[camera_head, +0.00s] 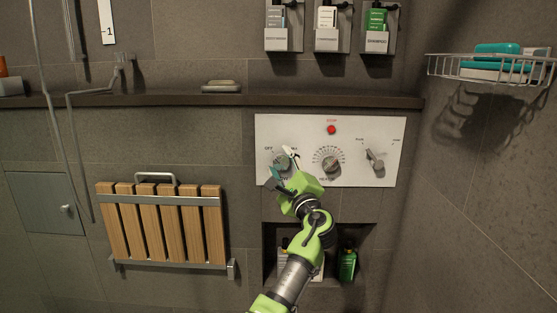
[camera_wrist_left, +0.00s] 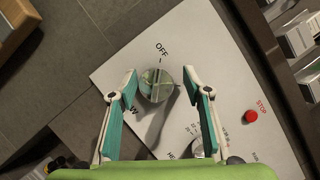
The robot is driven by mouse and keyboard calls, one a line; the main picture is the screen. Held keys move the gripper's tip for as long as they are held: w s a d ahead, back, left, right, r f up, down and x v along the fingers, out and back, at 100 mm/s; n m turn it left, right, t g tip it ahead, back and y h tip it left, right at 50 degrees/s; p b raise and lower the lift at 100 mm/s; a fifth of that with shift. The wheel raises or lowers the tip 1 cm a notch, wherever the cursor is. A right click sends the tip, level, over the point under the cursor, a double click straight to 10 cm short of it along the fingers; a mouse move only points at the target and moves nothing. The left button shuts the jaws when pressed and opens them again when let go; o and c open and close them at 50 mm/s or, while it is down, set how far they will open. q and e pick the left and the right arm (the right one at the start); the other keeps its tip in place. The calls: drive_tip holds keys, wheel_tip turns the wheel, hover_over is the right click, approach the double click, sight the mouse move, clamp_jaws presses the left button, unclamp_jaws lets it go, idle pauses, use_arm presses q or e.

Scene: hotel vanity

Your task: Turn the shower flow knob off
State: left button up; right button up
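The shower flow knob (camera_head: 281,160) is a round metallic dial at the left of the white control panel (camera_head: 383,130). In the left wrist view, the shiny knob (camera_wrist_left: 156,86) sits just below the OFF mark. My left gripper (camera_head: 283,166) is at this knob in the head view and partly covers it. In the wrist view, my left gripper (camera_wrist_left: 161,76) is open, with one teal-padded finger on each side of the knob. Gaps show between the fingers and the knob. The direction of the knob's pointer is hard to tell. My right gripper is not in view.
A temperature dial (camera_head: 331,164), a lever knob (camera_head: 376,161) and a red STOP button (camera_head: 331,129) share the panel. A ledge (camera_head: 180,99) runs above; a niche holds a green bottle (camera_head: 347,263) below. A folded wooden seat (camera_head: 160,220) hangs left.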

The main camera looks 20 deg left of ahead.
use_arm(q)
drive_tip(key=shift+f, duration=0.15)
drive_tip(key=shift+d, duration=0.1)
drive_tip(key=shift+s+d+f, duration=0.15)
drive_tip(key=shift+s+f, duration=0.05)
drive_tip(key=v, duration=0.7)
drive_tip(key=shift+s+r, duration=0.2)
drive_tip(key=shift+r, duration=0.05)
